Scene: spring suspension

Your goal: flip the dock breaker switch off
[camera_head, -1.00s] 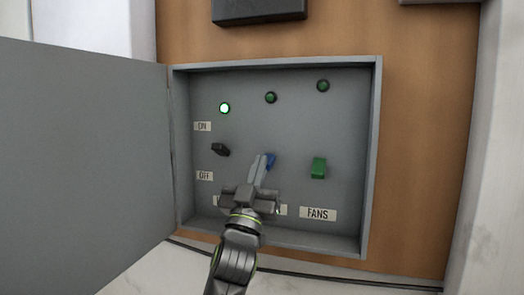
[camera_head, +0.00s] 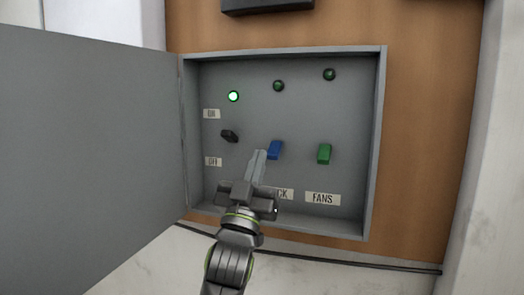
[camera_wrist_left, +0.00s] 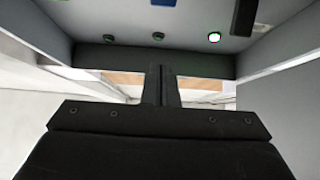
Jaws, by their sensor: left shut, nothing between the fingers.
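The blue switch (camera_head: 275,150) is the middle one in the open grey breaker box, above a partly hidden label (camera_head: 284,194) that ends in "CK". The lamp (camera_head: 278,86) above it is dark green. It sits at about the height of the OFF label (camera_head: 213,162). My left gripper (camera_head: 259,153) is shut and empty, its fingertips just left of the blue switch; I cannot tell whether they touch it. In the left wrist view the shut fingers (camera_wrist_left: 160,70) point toward the panel, and the blue switch (camera_wrist_left: 163,2) is cut by the top edge. My right gripper is not in view.
A black switch (camera_head: 229,136) stands left under a lit green lamp (camera_head: 233,96). A green switch (camera_head: 324,154) stands right above the FANS label (camera_head: 322,198). The open box door (camera_head: 90,160) fills the left side. The box rim (camera_head: 376,150) bounds the right.

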